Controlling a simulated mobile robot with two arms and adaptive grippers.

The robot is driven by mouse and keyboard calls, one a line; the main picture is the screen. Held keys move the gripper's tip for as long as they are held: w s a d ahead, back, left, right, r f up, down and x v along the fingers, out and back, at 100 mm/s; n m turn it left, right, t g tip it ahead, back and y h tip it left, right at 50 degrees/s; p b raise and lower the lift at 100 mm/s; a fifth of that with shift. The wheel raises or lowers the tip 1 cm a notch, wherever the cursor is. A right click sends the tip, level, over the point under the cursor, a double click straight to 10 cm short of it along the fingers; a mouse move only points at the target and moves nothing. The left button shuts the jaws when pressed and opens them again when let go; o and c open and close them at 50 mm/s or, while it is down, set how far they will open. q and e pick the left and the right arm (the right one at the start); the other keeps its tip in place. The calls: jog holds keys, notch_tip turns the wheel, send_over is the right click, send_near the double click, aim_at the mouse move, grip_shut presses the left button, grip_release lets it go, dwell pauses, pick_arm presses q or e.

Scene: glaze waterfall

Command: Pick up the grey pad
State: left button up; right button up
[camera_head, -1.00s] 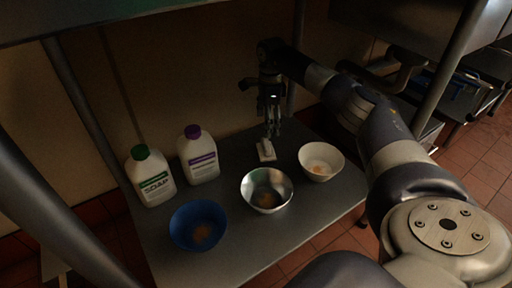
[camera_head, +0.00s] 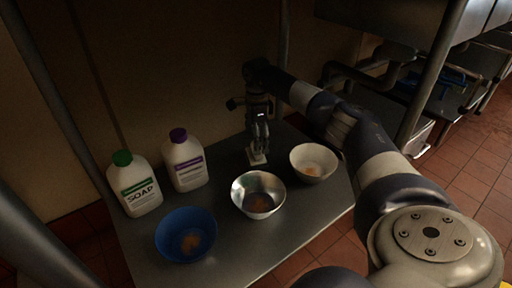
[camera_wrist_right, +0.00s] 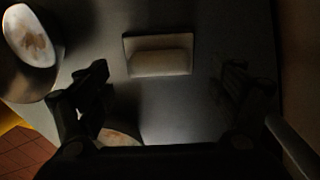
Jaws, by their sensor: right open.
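The grey pad (camera_head: 258,158) is a small, pale block on the metal table, behind the steel bowl. My left gripper is not in view.
A steel bowl (camera_head: 245,205), a white bowl (camera_head: 302,171) and a blue bowl (camera_head: 168,248) stand around the pad's front. A green-capped soap bottle (camera_head: 134,200) and a purple-capped bottle (camera_head: 184,177) stand upright at the left. A wall rises behind the table.

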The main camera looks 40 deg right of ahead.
jog(key=shift+a+f+b, duration=0.15)
jog(key=shift+f+b, duration=1.25)
jog(key=shift+f, duration=0.55)
jog(key=shift+r, duration=0.1)
jog(key=c, duration=1.1)
